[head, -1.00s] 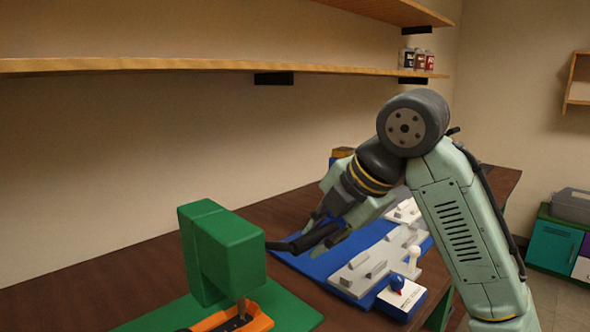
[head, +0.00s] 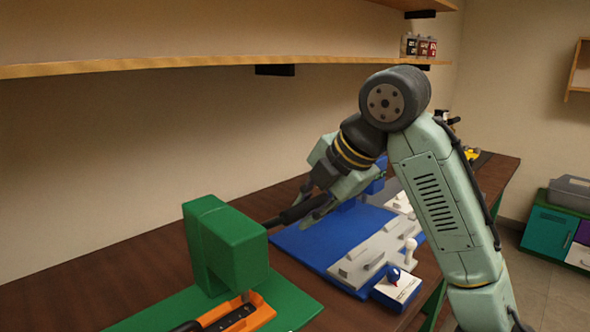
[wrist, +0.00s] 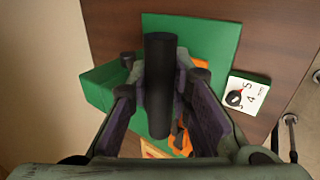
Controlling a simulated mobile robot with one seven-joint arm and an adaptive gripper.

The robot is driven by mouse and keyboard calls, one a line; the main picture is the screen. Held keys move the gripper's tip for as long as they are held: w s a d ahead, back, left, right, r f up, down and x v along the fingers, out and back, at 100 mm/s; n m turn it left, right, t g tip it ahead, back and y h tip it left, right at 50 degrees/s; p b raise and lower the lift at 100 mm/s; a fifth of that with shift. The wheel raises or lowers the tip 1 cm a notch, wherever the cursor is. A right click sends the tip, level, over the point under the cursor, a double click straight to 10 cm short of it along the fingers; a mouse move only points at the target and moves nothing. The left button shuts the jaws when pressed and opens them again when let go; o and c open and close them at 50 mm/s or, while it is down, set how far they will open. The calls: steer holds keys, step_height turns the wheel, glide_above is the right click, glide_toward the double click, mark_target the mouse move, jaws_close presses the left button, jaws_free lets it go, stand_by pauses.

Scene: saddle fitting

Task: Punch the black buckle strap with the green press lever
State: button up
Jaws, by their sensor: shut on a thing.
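The green press (head: 225,245) stands on a green base at the lower left of the head view. Its black lever handle (head: 278,220) sticks out to the right, tilted upward toward its free end. My gripper (head: 312,203) is shut on this handle. In the wrist view the black handle (wrist: 160,95) lies between the two fingers of my gripper (wrist: 158,75). The black strap (head: 232,317) lies in an orange holder (head: 262,312) below the press's thin punch pin. The holder is partly cut off by the frame edge, and whether the pin touches the strap cannot be told.
A blue mat (head: 325,240) with grey and white fixtures lies right of the press. A wooden shelf (head: 200,63) runs along the wall above. Brown table shows behind the press.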

steer(key=shift+o, duration=0.3)
steer(key=shift+w+a+r+p, duration=0.35)
steer(key=shift+w+r+p, duration=0.15)
steer(key=shift+r+p, duration=0.3)
steer(key=shift+w+a+r+p, duration=0.3)
steer(key=shift+w+r+p, duration=0.15)
steer(key=shift+r+p, duration=0.3)
steer(key=shift+w+a+r+p, duration=0.35)
steer(key=shift+w+r+p, duration=0.15)
steer(key=shift+r+p, duration=0.3)
steer(key=shift+o, duration=0.7)
steer(key=shift+f, duration=0.1)
steer(key=shift+o, duration=0.2)
steer(key=shift+a, duration=0.15)
steer(key=o, duration=0.6)
steer(key=shift+a, duration=0.1)
steer(key=shift+o, duration=0.2)
steer(key=shift+v, duration=2.95)
steer(key=shift+s+f, duration=0.1)
